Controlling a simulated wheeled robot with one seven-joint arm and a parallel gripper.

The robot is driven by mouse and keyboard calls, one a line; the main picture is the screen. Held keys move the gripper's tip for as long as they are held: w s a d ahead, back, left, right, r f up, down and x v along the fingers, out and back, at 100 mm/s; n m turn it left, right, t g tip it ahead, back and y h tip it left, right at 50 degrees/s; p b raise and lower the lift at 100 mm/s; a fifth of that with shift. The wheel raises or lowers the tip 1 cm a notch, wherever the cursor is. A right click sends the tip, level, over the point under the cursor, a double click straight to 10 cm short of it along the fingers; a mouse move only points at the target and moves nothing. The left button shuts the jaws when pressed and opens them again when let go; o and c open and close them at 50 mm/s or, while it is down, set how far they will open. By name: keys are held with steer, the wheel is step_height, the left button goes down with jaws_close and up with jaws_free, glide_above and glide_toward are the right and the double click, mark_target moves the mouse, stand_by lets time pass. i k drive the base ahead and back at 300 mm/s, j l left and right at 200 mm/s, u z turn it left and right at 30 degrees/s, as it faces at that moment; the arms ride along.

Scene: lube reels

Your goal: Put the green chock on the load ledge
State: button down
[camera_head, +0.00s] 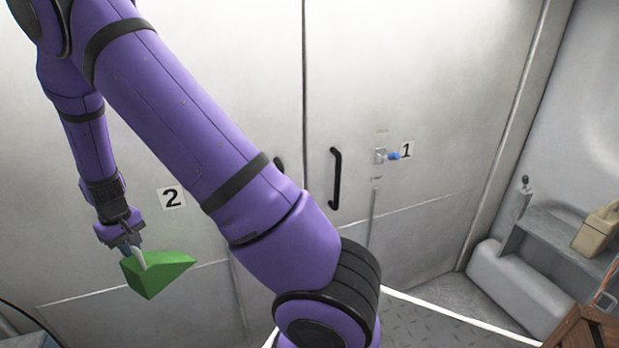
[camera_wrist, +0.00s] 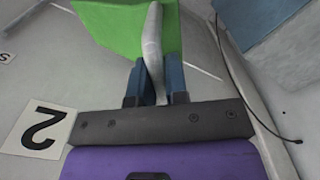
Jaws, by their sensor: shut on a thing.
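The green chock (camera_head: 160,275) is a wedge-shaped block with a pale curved handle, held in the air at the lower left of the head view. My gripper (camera_head: 130,247) is shut on that handle from above. In the wrist view the chock (camera_wrist: 105,25) is at the top, and the blue fingers of my gripper (camera_wrist: 155,85) close on both sides of the pale handle (camera_wrist: 153,45). The chock hangs in front of the left door panel, near the label 2. I cannot tell for certain which surface is the load ledge.
Grey double doors with a black handle (camera_head: 336,178) stand behind my arm. A blue-tipped latch (camera_head: 393,156) sits by label 1. A dark cable (camera_wrist: 250,90) hangs in the wrist view.

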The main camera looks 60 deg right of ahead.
mark_target(547, 223)
steer(key=k+j+z, duration=0.1)
steer(key=z, duration=0.2)
steer(key=k+z, duration=0.25)
steer(key=l+z, duration=0.2)
steer(key=z, duration=0.25)
steer(key=k+l+z, duration=0.1)
steer(key=l+z, duration=0.15)
steer(key=z, duration=0.25)
steer(key=l+z, duration=0.2)
steer(key=z, duration=0.25)
steer(key=i+l+z, duration=0.1)
steer(key=z, duration=0.4)
steer(key=i+l+z, duration=0.1)
steer(key=l+z, duration=0.2)
steer(key=z, duration=0.15)
steer(key=i+l+z, duration=0.25)
steer(key=i+l, duration=0.15)
steer(key=i, duration=0.55)
steer(key=u, duration=0.55)
steer(key=i+l, duration=0.05)
